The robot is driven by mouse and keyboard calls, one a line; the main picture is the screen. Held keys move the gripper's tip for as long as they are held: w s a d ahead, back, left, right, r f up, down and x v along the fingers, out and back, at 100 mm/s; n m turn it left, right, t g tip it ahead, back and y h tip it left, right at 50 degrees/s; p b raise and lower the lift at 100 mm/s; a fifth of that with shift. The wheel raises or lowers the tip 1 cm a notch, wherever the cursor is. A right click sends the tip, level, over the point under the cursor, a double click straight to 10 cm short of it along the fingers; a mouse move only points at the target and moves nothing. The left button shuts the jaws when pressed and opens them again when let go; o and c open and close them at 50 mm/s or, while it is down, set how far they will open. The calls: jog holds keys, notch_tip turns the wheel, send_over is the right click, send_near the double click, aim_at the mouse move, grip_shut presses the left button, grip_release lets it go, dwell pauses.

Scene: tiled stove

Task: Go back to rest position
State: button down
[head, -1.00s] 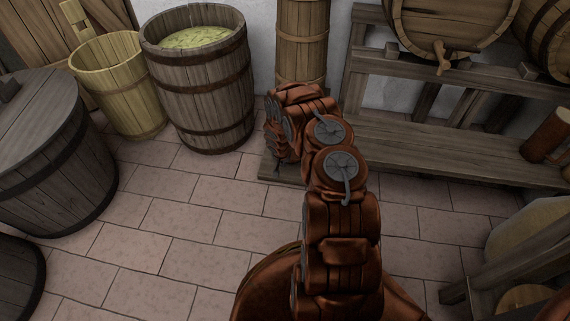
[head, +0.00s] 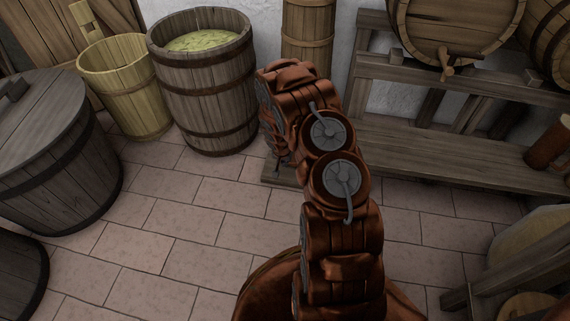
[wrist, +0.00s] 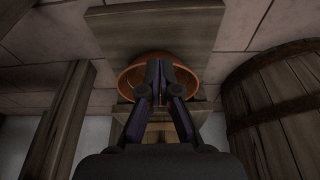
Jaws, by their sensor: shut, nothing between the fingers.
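My gripper (wrist: 155,78) shows in the wrist view with its two dark fingers together, shut and empty. Beyond the fingertips is an orange-brown round bowl-like vessel (wrist: 192,80), partly hidden by the fingers. It is by a wooden board (wrist: 165,27); I cannot tell exactly how it rests. In the head view my reddish-brown arm reaches forward over the floor, and the gripper is hidden behind it.
A tub with greenish contents (head: 205,95), a pale wooden bucket (head: 128,90) and a lidded barrel (head: 55,150) stand at the left. A wooden rack (head: 440,160) with barrels (head: 455,28) stands at the right. Tiled floor (head: 190,225) is clear at centre left.

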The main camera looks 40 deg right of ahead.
jog(key=shift+s+r, duration=0.1)
jog(key=shift+r, duration=0.2)
jog(key=shift+r, duration=0.1)
jog(key=s+a+r+n+g+p, duration=0.15)
jog(key=s+r+p, duration=0.35)
jog(key=r, duration=1)
jog(key=s+a+r+h+p, duration=0.1)
jog(key=s+a+r+p, duration=0.15)
jog(key=r+p, duration=0.9)
jog(key=s+a+r+n+g+p, duration=0.1)
jog(key=s+a+r+p, duration=0.15)
jog(key=r, duration=1.75)
jog(key=s+a+r+n+y+p, duration=0.1)
jog(key=s+a+r+n+p, duration=0.1)
jog(key=s+a+r+p, duration=0.4)
jog(key=s+a+r+n+g+y+p, duration=0.1)
jog(key=s+a+r+p, duration=0.5)
jog(key=s+r, duration=0.7)
jog(key=s+a+r+n+y+p, duration=0.1)
jog(key=s+a+r+n+p, duration=0.3)
jog(key=s+r, duration=0.5)
jog(key=a+r+p, duration=0.2)
jog(key=a+r, duration=0.1)
jog(key=shift+s+a+r, duration=0.15)
jog(key=shift+r, duration=0.25)
